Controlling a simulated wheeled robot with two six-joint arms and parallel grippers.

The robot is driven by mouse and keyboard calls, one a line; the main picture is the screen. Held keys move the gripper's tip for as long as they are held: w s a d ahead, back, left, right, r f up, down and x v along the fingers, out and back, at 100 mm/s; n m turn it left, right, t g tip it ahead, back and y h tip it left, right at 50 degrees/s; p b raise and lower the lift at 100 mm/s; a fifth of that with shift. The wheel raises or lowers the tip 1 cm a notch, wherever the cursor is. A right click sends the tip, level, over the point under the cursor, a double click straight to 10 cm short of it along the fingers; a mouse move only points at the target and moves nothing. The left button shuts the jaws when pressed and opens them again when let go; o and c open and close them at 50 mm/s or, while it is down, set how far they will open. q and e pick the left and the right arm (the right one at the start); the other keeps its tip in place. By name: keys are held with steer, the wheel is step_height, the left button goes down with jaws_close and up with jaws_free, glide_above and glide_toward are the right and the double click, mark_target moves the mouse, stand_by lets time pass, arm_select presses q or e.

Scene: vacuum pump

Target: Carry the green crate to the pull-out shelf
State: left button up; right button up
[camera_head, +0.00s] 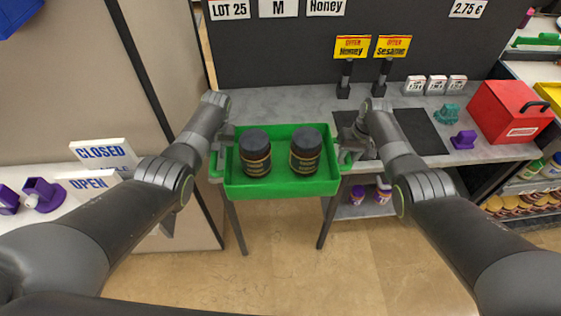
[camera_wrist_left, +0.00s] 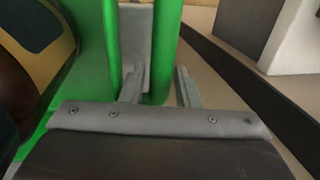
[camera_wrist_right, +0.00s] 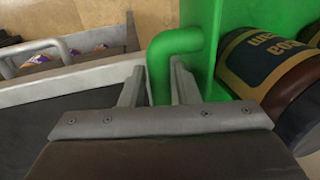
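The green crate (camera_head: 280,187) is level at the front edge of the grey counter in the head view. Two dark-lidded jars (camera_head: 255,152) (camera_head: 305,150) stand upright in it. My left gripper (camera_head: 222,150) has its fingers closed around the crate's left handle, which also shows in the left wrist view (camera_wrist_left: 162,60). My right gripper (camera_head: 345,153) has its fingers closed around the right handle, a green bar in the right wrist view (camera_wrist_right: 160,65). I cannot tell whether the crate touches the counter. I cannot say for certain which surface is the pull-out shelf.
The grey counter (camera_head: 270,100) holds price signs, dark mats, a red toolbox (camera_head: 508,110) and small purple and teal parts. A low grey shelf (camera_head: 365,208) beneath carries purple-and-white containers. A white surface with CLOSED and OPEN signs (camera_head: 103,153) is at left. The floor in front is clear.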

arm_select(q)
steer(key=shift+f, duration=0.2)
arm_select(e)
steer(key=shift+f, duration=0.15)
arm_select(q)
jaws_close()
arm_select(e)
jaws_close()
stand_by(0.9)
arm_select(q)
steer(key=shift+w+r, duration=0.15)
steer(key=shift+r, duration=0.05)
arm_select(e)
steer(key=shift+w+r, duration=0.1)
steer(key=shift+r, duration=0.1)
steer(key=shift+w, duration=0.1)
